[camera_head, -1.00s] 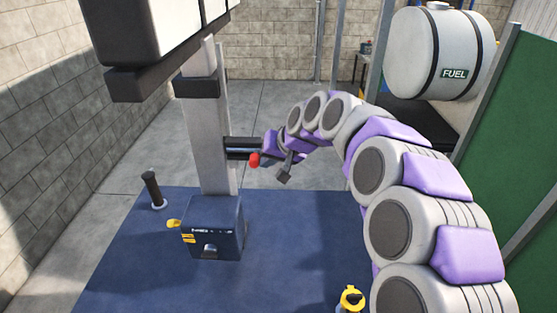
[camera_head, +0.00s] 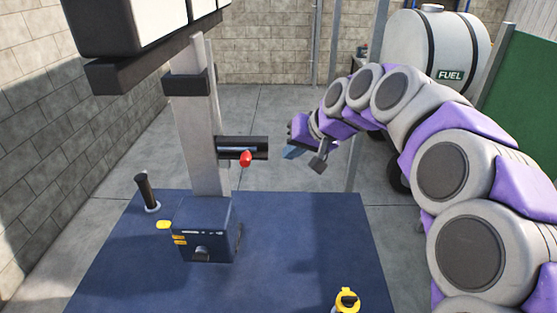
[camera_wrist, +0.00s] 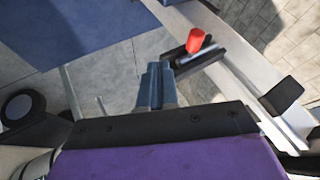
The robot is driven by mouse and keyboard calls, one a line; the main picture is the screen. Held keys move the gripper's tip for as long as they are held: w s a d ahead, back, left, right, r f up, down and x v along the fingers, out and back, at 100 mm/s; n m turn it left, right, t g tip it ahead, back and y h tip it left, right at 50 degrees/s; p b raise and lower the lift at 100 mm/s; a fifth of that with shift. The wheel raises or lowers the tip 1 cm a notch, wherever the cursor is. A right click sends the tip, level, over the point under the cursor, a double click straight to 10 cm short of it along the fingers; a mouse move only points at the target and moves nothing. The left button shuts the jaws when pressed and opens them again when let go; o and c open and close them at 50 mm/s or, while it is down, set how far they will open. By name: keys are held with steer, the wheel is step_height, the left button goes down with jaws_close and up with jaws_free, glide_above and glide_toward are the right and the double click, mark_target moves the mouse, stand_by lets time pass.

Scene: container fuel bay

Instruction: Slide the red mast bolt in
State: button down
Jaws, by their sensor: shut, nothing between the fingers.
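The red mast bolt knob (camera_head: 246,158) sits on the dark horizontal bolt housing (camera_head: 258,143), which sticks out to the right from the pale upright mast (camera_head: 203,130). The red knob also shows in the wrist view (camera_wrist: 195,40), with the housing (camera_wrist: 222,50) beside it. My gripper (camera_head: 292,152) is to the right of the housing's end, with a visible gap between them. In the wrist view my gripper (camera_wrist: 157,72) has its blue-grey fingers together with nothing held. The inside of the housing is mostly hidden.
A blue box (camera_head: 205,228) stands at the mast's foot on a blue platform (camera_head: 290,250). A black handle (camera_head: 147,190) stands at left, and a yellow-topped item (camera_head: 346,300) at the front. A fuel tank (camera_head: 435,50) is at back right. Floor behind the platform is clear.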

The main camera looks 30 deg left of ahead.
steer(key=s+d+f+m+h+b, duration=0.1)
steer(key=s+d+f+h+b, duration=0.15)
steer(key=s+d+f, duration=0.55)
steer(key=s+d+f+m+g+h+b, duration=0.1)
steer(key=s+d+f+b, duration=0.3)
steer(key=d, duration=0.7)
steer(key=s+d+f+m+h+b, duration=0.2)
steer(key=s+d+f+b, duration=0.2)
steer(key=d+f, duration=0.45)
steer(key=s+d+f+m+g+h+b, duration=0.1)
steer(key=s+d+f+b, duration=0.1)
steer(key=s+d+f, duration=0.3)
steer(key=s+d+f+m+g+h+b, duration=0.1)
steer(key=s+d+f, duration=0.4)
steer(key=s, duration=0.6)
steer(key=shift+d+f+m+b, duration=0.3)
steer(key=shift+d+m+b, duration=0.35)
steer(key=shift+d, duration=0.55)
steer(key=shift+w+d, duration=0.1)
